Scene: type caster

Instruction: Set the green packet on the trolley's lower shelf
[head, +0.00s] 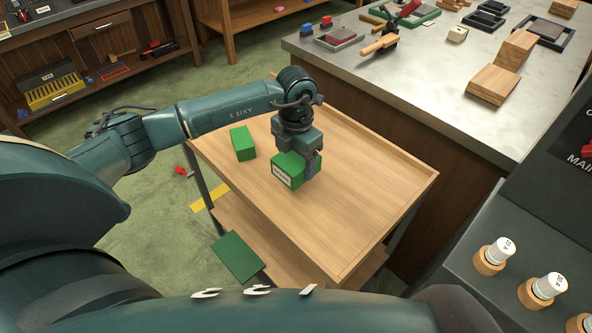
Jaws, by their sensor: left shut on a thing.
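My left gripper (308,163) points down over the wooden trolley (370,205) and is shut on a green packet (287,171) with a white label on its end. The packet is at or just above the trolley's top; I cannot tell if it touches. A second green packet (243,143) lies on the top, left of the gripper. A larger flat green thing (237,257) is lower down, at the left edge of the trolley's lower shelf (283,262). Much of that shelf is hidden under the top. My right gripper is not in view.
A metal-topped counter (440,90) with wooden blocks (494,84) and tools stands behind right. A dark console with white-capped knobs (493,257) is at the right. A wooden bench (110,60) is at far left. Small red pieces (181,171) lie on the floor.

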